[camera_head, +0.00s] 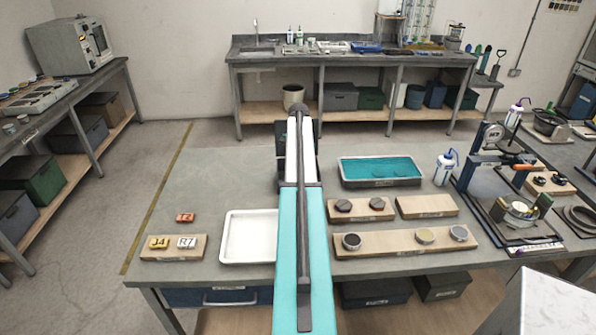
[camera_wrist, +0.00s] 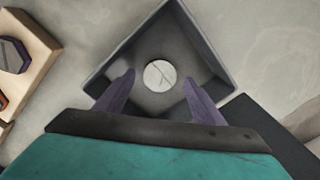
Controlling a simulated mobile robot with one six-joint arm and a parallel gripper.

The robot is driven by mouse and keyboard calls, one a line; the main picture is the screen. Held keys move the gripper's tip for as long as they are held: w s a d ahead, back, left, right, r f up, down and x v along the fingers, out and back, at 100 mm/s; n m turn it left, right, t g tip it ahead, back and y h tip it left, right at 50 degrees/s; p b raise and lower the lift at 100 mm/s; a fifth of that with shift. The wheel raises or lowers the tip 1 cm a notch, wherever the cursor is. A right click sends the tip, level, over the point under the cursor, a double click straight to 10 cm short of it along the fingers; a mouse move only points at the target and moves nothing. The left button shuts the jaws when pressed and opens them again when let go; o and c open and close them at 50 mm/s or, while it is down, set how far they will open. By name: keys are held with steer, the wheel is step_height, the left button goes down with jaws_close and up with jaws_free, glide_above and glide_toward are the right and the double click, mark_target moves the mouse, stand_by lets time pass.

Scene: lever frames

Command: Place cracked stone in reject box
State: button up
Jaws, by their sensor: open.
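A pale round stone (camera_wrist: 160,76) with dark crack lines lies on the floor of an open dark grey square box (camera_wrist: 222,62) in the wrist view. My gripper (camera_wrist: 159,79) is open, with one purple finger on each side of the stone in the picture. A gap shows between the stone and each finger. I cannot tell how high the fingertips are above the box floor. In the head view my arm covers the middle of the table, and neither the stone nor the box can be made out clearly there.
A wooden block with dark hexagonal pieces (camera_wrist: 14,55) lies left of the box. On the table (camera_head: 210,185) are a white tray (camera_head: 232,262), a teal-filled tray (camera_head: 380,184), an empty wooden board (camera_head: 427,206), a board with round pieces (camera_head: 385,244), and a bottle (camera_head: 445,168). The table's back left is clear.

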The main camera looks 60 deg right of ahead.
step_height(320, 180, up, 13)
steer(key=b, duration=0.2)
steer(key=shift+b, duration=0.4)
steer(key=shift+d, duration=0.1)
stand_by(0.9)
